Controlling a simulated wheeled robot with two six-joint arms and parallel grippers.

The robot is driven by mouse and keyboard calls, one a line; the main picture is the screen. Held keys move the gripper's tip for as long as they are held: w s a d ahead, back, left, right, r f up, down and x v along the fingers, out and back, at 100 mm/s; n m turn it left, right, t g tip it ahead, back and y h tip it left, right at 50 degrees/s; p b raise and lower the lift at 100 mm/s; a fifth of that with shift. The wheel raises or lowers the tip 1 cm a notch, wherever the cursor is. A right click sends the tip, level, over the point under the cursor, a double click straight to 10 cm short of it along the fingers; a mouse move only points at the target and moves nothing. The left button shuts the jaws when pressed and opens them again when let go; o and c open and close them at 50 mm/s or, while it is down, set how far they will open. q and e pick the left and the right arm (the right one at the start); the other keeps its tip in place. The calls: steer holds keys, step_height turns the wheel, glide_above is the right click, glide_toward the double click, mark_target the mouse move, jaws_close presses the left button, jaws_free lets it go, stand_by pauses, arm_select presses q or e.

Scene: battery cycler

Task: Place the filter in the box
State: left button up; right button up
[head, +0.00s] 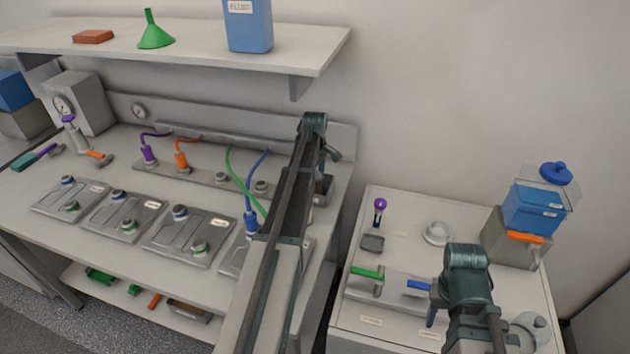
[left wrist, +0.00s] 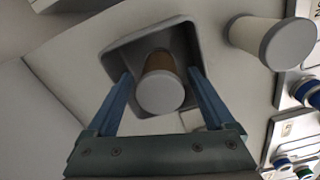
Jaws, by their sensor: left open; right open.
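In the left wrist view, a short cylinder (left wrist: 160,85) with a brown side and pale grey end, seemingly the filter, stands inside a dark grey square tray (left wrist: 118,62). My left gripper (left wrist: 162,82) is open, its blue fingers on either side of the cylinder with gaps; I cannot tell its height above it. In the head view, the tray (head: 323,188) is partly hidden by my left arm. A blue box (head: 249,28) with a white label stands on the shelf. My right gripper (head: 450,312) is open over the right table, partly hidden by its wrist.
A white cylinder with a grey end (left wrist: 272,43) stands outside the tray. The shelf (head: 190,58) also holds a green funnel (head: 155,34). Colored cables and metal plates cover the left bench. The right table (head: 395,205) holds a green-handled tool (head: 367,273) and a blue container (head: 531,209).

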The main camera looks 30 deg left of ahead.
arm_select(q)
steer(key=shift+r, duration=0.1)
step_height(320, 180, up, 12)
steer(key=p, duration=1.2)
steer(key=s+d+m, duration=0.4)
steer(key=d, duration=0.6)
steer(key=s+d+m, duration=0.4)
steer(key=s+d, duration=0.1)
steer(key=d, duration=0.5)
steer(key=s+d+m+y, duration=0.1)
steer(key=s+d+m, duration=1.2)
steer(key=s+d, duration=0.4)
steer(key=shift+s, duration=0.7)
steer(key=shift+d+r, duration=0.1)
